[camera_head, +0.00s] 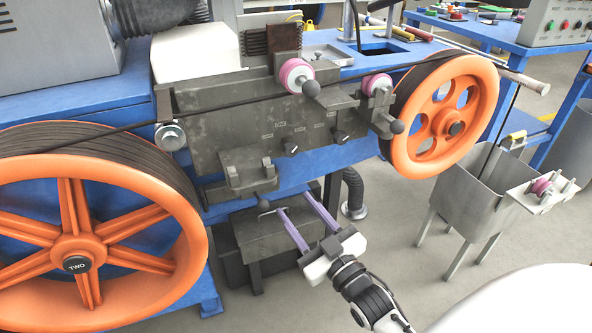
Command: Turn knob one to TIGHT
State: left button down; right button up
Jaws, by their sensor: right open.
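Two small dark knobs sit low on the dark grey metal panel (225,110): a left knob (291,150) and a right knob (340,137). Small label plates lie above them, too small to read, so I cannot tell which is knob one or where either points. My right gripper (295,203) is open and empty, its two purple fingers apart and pointing up toward the panel. In the picture its fingertips are below the knobs, apart from them. My left gripper is not in view.
A large orange wheel marked TWO (77,264) stands at left and a smaller orange wheel (443,115) at right, with a dark belt between them. Ball-ended handles (311,88) stick out from the panel. A grey bin on legs (468,190) stands at right.

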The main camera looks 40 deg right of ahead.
aim_at(292, 153)
jog(key=w+d+r+t, duration=0.1)
jog(key=w+r, duration=0.1)
jog(key=w, duration=0.1)
jog(key=w+d+r+t+h+b, duration=0.1)
jog(key=w+d+r, duration=0.1)
jog(key=w+r, duration=0.1)
jog(key=w+d+r+t+b, duration=0.1)
jog(key=w+d+r, duration=0.1)
jog(key=w+r, duration=0.1)
jog(key=shift+w+r, duration=0.2)
jog(key=shift+w, duration=0.4)
